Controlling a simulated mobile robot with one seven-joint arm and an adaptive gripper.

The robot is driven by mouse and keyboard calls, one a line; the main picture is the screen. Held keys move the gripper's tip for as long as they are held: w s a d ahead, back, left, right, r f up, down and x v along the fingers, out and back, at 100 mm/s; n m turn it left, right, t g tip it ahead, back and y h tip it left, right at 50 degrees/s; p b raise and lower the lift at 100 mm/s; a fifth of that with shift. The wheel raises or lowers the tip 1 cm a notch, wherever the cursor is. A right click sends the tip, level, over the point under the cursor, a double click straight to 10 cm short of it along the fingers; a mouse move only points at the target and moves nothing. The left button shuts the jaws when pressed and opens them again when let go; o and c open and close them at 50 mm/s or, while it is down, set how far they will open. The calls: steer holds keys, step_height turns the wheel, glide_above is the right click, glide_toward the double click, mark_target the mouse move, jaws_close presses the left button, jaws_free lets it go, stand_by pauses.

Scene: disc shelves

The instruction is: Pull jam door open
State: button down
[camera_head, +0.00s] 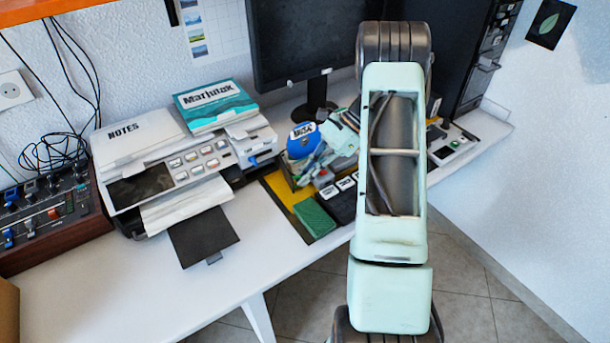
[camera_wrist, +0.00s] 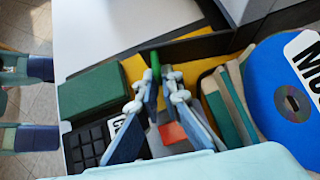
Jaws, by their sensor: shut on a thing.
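My gripper (camera_wrist: 158,82) shows in the wrist view with its two fingers converging at the tips. A small upright green piece (camera_wrist: 155,64) sits between the tips, and the fingers appear closed on it. In the head view the gripper (camera_head: 308,172) is low over the desk, left of my arm and partly hidden by it. The printer (camera_head: 193,170) stands to its left, with a sheet of paper and a black flap (camera_head: 204,238) at its front. I cannot single out a jam door by a label, nor tell whether the green piece belongs to it.
Close around the gripper are a green block (camera_wrist: 92,93), a black keypad (camera_wrist: 88,150), books (camera_wrist: 228,105) and a blue disc (camera_wrist: 290,105). A monitor (camera_head: 300,40) stands behind. A mixer (camera_head: 50,215) is far left. The front left desk (camera_head: 120,290) is clear.

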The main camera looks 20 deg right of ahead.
steer(key=c, duration=2.1)
jaws_free()
steer(key=shift+w, duration=0.15)
steer(key=v, duration=1.2)
